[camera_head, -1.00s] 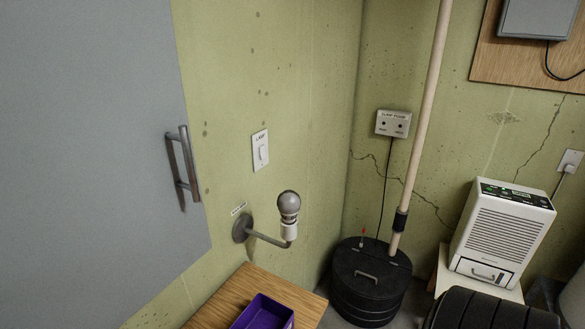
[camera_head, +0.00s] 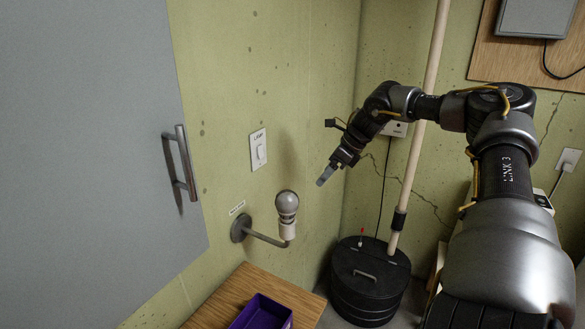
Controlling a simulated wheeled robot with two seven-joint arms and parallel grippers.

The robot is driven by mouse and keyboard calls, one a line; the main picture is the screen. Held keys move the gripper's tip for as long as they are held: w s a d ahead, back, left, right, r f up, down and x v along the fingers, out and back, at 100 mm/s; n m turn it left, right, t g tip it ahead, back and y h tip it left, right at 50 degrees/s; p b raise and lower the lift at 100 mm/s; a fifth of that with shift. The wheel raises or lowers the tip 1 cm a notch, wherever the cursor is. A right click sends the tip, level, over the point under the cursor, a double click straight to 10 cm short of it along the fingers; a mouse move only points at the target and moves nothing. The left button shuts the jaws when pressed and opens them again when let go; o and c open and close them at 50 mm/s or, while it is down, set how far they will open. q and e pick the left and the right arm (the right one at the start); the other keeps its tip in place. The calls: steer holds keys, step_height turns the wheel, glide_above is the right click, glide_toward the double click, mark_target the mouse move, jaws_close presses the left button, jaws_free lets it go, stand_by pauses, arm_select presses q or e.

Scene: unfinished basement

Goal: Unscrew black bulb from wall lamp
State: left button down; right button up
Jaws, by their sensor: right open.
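The wall lamp (camera_head: 262,237) has a round grey base on the green wall and an arm ending in a white socket. A dark grey bulb (camera_head: 287,204) stands upright in the socket. My right gripper (camera_head: 326,175) is in the air to the right of the bulb and a little higher in the picture, apart from it. It points down and left, with its jaws open and nothing seen in them. My left gripper is not in view.
A wall switch (camera_head: 258,149) is above the lamp. A wooden table (camera_head: 230,295) with a purple bin (camera_head: 262,313) is below it. A grey door with a handle (camera_head: 181,163) is at left. A black lidded sump (camera_head: 369,282) and a pale pipe (camera_head: 415,150) stand at right.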

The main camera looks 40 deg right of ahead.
steer(key=a+r+n+g, duration=0.3)
steer(key=a+r+n, duration=0.3)
steer(key=a, duration=0.4)
steer(key=n+g+h, duration=0.2)
steer(key=n, duration=0.2)
glide_toward(287, 206)
steer(key=shift+w+d+f, duration=0.65)
steer(key=shift+w+d, duration=0.2)
steer(key=shift+w, duration=0.05)
steer(key=shift+w+a+f+p, duration=0.15)
steer(key=shift+f+p, duration=0.25)
steer(key=shift+f, duration=1.4)
steer(key=shift+a+f+p, duration=0.2)
steer(key=shift+f+p, duration=0.2)
steer(key=shift+f, duration=1.35)
steer(key=shift+w+a+f+p, duration=0.15)
steer(key=shift+f+p, duration=0.25)
steer(key=shift+f, duration=1.4)
steer(key=shift+s, duration=0.1)
steer(key=c, duration=1)
steer(key=shift+n, duration=1.6)
steer(key=shift+c, duration=0.2)
steer(key=shift+n+g, duration=0.3)
steer(key=shift+n, duration=1.4)
